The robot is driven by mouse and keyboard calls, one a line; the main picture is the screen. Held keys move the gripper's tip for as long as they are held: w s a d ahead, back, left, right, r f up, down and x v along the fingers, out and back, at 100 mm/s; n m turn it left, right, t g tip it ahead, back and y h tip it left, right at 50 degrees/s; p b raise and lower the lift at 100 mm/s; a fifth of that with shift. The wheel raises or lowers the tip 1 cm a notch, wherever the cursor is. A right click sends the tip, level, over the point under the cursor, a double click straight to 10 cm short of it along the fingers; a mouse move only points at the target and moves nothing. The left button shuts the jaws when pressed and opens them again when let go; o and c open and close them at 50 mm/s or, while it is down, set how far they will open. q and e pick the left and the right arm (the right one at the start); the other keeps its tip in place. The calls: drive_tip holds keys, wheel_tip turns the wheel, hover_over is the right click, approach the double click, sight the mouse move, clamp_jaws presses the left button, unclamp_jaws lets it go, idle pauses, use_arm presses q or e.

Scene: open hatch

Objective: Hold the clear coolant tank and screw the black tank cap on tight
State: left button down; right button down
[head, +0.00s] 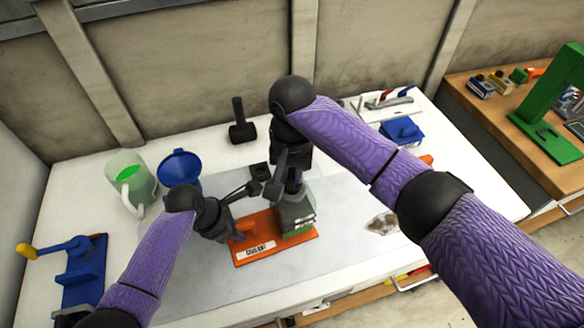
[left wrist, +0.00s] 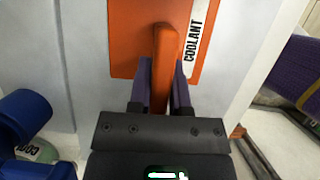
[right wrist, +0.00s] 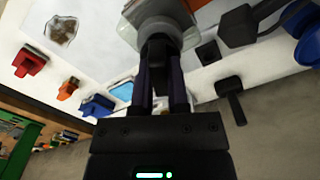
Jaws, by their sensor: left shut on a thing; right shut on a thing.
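The clear coolant tank (head: 297,218) stands upright on an orange base (head: 303,236) labelled COOLANT, near the table's front. My left gripper (head: 236,232) is shut on the upright orange handle of this base; the handle (left wrist: 164,60) shows between its fingers in the left wrist view. My right gripper (head: 289,184) points down over the tank and is shut on the black tank cap (right wrist: 156,50). The cap is at the top of the tank (right wrist: 160,12); the fingers hide its rim, so I cannot tell how tight it sits. My right gripper mostly hides the cap in the head view.
A blue funnel (head: 180,166) and a green-filled jug (head: 130,180) stand at the left. A black mallet (head: 240,126) and a small black block (head: 259,170) lie behind the tank. A blue fixture (head: 82,268) is at far left. The grey mat's front is clear.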

sight(292, 177)
drive_tip(key=shift+f, duration=0.85)
drive_tip(key=c, duration=0.5)
unclamp_jaws()
drive_tip(key=shift+c, duration=0.2)
wheel_tip(292, 177, up, 12)
drive_tip(key=shift+f, duration=0.1)
drive_tip(key=shift+c, duration=0.5)
drive_tip(key=shift+f, duration=0.15)
drive_tip(key=f, duration=0.1)
drive_tip(key=s+f+t, duration=0.1)
drive_tip(key=f, duration=0.6)
drive_tip(key=w+f, duration=0.1)
drive_tip(key=f, duration=0.2)
drive_tip(key=shift+f, duration=0.35)
